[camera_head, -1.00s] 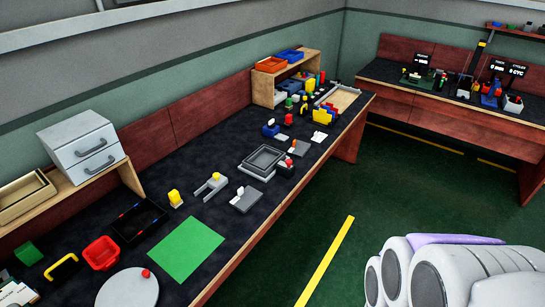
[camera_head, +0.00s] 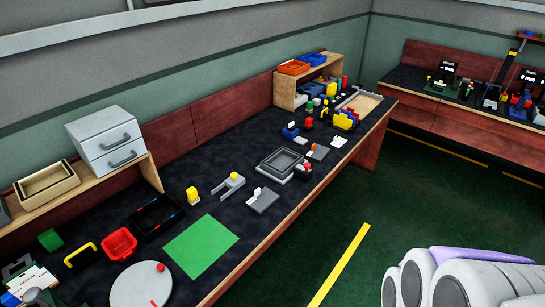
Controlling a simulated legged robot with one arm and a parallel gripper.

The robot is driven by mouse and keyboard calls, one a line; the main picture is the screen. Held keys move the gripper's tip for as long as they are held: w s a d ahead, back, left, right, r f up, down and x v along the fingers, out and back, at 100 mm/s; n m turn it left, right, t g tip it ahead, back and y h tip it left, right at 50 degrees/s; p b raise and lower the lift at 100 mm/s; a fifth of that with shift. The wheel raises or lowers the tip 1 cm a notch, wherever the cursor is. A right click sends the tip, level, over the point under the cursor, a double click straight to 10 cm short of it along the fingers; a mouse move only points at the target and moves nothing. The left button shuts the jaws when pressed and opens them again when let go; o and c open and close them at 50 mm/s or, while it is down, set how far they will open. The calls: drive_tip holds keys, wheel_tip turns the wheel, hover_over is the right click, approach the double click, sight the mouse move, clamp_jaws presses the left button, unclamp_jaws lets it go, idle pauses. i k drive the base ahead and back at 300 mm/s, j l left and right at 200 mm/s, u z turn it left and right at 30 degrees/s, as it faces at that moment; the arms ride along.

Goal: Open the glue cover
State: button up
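I cannot pick out a glue container or its cover for certain among the many small items on the long dark workbench (camera_head: 185,152). A small yellow item (camera_head: 192,195) stands upright near the bench middle, left of a grey forked part (camera_head: 228,186). A grey part with a white upright piece (camera_head: 263,200) lies to the right of that. A grey rectangular tray (camera_head: 281,162) sits further back. White rounded links at the lower right look like my own arm. My gripper's fingers do not show.
Nearer on the bench are a green mat (camera_head: 201,247), a black tray (camera_head: 157,214), a red bin (camera_head: 119,243) and a round grey plate (camera_head: 140,288). A white drawer unit (camera_head: 105,140) stands at left. Green floor (camera_head: 335,220) beside the bench is clear.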

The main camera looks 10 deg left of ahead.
sight(235, 178)
drive_tip(key=i+j+u, duration=0.2)
drive_tip(key=u, duration=0.2)
drive_tip(key=i+j+u, duration=0.4)
drive_tip(key=k+l, duration=0.05)
drive_tip(key=k, duration=0.05)
